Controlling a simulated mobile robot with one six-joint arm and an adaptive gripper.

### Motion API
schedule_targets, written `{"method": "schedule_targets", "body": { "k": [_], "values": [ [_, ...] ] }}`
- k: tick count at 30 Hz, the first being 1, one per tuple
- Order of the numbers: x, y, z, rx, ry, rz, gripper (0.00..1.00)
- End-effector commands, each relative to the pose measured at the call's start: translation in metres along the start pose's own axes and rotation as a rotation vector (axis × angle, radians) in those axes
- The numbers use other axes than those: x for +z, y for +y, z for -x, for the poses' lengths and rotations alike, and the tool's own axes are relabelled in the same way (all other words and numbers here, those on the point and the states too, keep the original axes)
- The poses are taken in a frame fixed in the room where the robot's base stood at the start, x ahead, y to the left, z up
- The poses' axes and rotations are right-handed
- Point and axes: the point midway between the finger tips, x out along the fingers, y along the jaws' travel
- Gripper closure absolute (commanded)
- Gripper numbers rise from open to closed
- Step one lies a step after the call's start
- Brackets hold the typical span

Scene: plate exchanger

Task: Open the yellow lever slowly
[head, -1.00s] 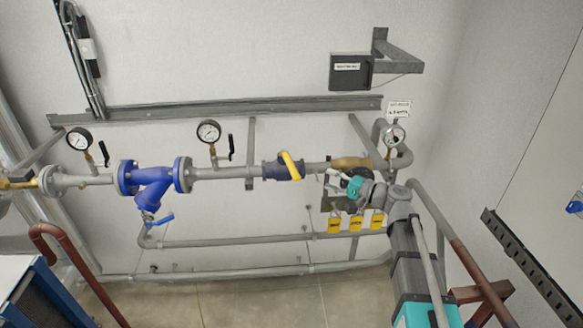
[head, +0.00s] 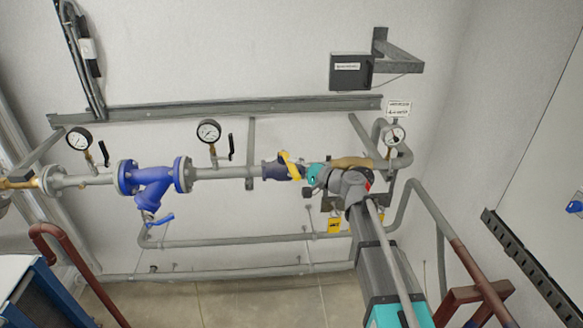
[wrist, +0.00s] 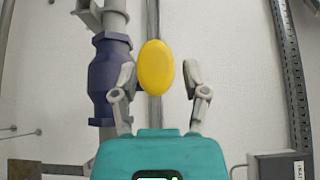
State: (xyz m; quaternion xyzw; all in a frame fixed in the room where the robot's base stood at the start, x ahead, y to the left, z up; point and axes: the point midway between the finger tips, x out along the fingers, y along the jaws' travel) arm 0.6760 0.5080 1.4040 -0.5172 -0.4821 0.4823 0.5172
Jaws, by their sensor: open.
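The yellow lever (head: 290,165) sits on a dark blue valve (head: 272,170) in the grey pipe, just left of my gripper in the head view. In the wrist view the yellow lever (wrist: 156,68) shows end-on as an oval, between and slightly beyond the two fingertips. The dark blue valve body (wrist: 110,78) is to its left. My gripper (wrist: 160,75) is open, one finger on each side of the lever, with a visible gap at the right finger. The left fingertip is close to the lever; I cannot tell whether it touches. In the head view my fingers are mostly hidden by my wrist.
A blue strainer (head: 152,182) and pressure gauges (head: 208,131) stand along the pipe to the left. A lower grey pipe (head: 230,242) runs beneath. A grey bracket with a black box (head: 350,71) is above right.

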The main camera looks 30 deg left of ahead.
Motion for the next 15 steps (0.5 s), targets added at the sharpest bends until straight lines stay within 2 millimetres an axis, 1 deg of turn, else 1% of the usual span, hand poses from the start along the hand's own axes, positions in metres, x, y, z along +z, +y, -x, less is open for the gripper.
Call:
{"method": "schedule_targets", "body": {
  "k": [1, 4, 13, 14, 15],
  "values": [
    [-0.0004, 0.0, -0.0037, 0.0, -0.001, 0.0, 0.41],
    [-0.0003, 0.0, -0.0066, 0.0, 0.0, 0.0, 0.41],
    [0.0, 0.0, -0.0073, 0.0, 0.001, 0.0, 0.41],
    [0.0, 0.0, -0.0073, 0.0, 0.001, 0.0, 0.43],
    [0.0, 0.0, -0.0073, 0.0, 0.0, 0.0, 0.51]
  ]
}}
